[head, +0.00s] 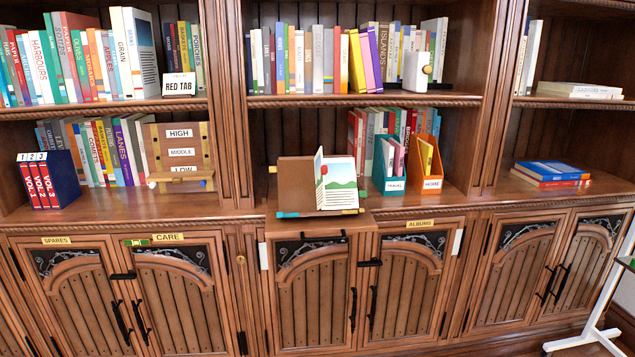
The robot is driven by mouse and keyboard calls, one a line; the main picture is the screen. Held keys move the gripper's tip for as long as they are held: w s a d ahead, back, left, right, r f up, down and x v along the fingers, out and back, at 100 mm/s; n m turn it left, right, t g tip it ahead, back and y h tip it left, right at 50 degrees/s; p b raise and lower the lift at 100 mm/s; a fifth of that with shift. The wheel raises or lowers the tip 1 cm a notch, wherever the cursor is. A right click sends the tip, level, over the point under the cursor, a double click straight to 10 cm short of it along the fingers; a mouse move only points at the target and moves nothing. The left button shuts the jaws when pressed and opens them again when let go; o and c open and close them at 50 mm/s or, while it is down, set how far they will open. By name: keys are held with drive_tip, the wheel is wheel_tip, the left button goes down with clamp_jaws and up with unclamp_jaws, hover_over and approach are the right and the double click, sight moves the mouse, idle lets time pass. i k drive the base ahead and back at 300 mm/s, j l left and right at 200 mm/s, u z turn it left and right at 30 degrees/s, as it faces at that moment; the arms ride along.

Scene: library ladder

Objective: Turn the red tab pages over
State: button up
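An open picture book (341,183) rests on a brown book stand (296,180) on the middle ledge. Its right page shows green hills. One page or group of pages (318,180) stands up near the middle of the book, partly lifted. A small red spot, perhaps a red tab (324,170), shows beside this raised edge. Whether it is fixed to a page edge or printed is too small to tell. A white card reading RED TAB (179,85) stands on the upper left shelf. My gripper is not in view.
A teal box (391,168) and an orange box (427,169) stand right of the book stand. A HIGH/MIDDLE/LOW rack (180,142) and red volumes (37,184) are at left. A white-legged stand (596,310) is at the right edge. Ledge room lies between orange box and blue books (551,172).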

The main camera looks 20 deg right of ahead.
sight(320, 178)
drive_tip(key=i+l, duration=0.3)
drive_tip(key=i, duration=0.2)
drive_tip(key=i+l, duration=0.25)
drive_tip(key=i, duration=0.2)
